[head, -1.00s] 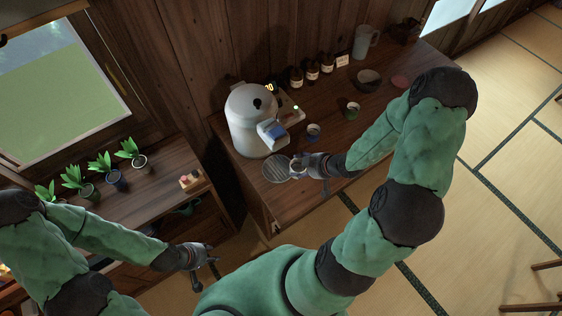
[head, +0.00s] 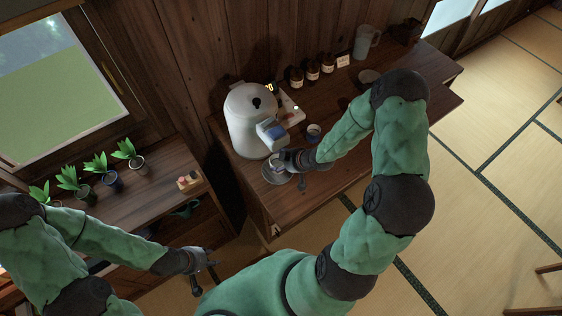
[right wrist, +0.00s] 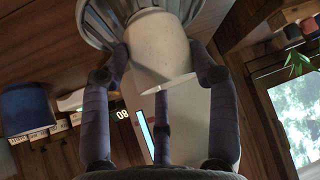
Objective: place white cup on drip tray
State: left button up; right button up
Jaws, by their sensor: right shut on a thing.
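The white cup (right wrist: 158,45) is between the fingers of my right gripper (right wrist: 160,70) in the right wrist view. That gripper is shut on it. The round, ribbed drip tray (right wrist: 98,22) shows behind the cup. In the head view my right gripper (head: 284,162) is at the drip tray (head: 267,178), in front of the white machine, and the cup (head: 275,167) shows small over the tray. I cannot tell whether the cup touches the tray. My left gripper (head: 203,272) is open and empty, low at the left, away from the cup.
The white coffee machine (head: 243,125) stands just behind the tray. Potted plants (head: 126,151) stand on the left shelf.

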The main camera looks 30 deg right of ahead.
jog(key=o, duration=1.3)
jog(key=shift+o, duration=0.2)
jog(key=p+v, duration=0.4)
jog(key=v, duration=0.8)
jog(key=a+f+m+g, duration=0.1)
jog(key=a+f, duration=0.1)
jog(key=a, duration=0.1)
jog(key=a+f+m+g, duration=0.1)
jog(key=a+f, duration=0.1)
jog(key=a, duration=0.2)
jog(key=a+f+m+y, duration=0.1)
jog(key=a+f+m, duration=0.1)
jog(key=a+f, duration=0.1)
jog(key=shift+s+a+f+g, duration=0.1)
jog(key=shift+s+a+g, duration=0.3)
jog(key=shift+a, duration=0.35)
jog(key=s+a+f+m+g, duration=0.3)
jog(key=s+a+f, duration=0.3)
jog(key=s+a, duration=0.3)
jog(key=shift+a+f+m+g, duration=0.3)
jog(key=shift+a+f+g, duration=0.1)
jog(key=shift+g, duration=0.2)
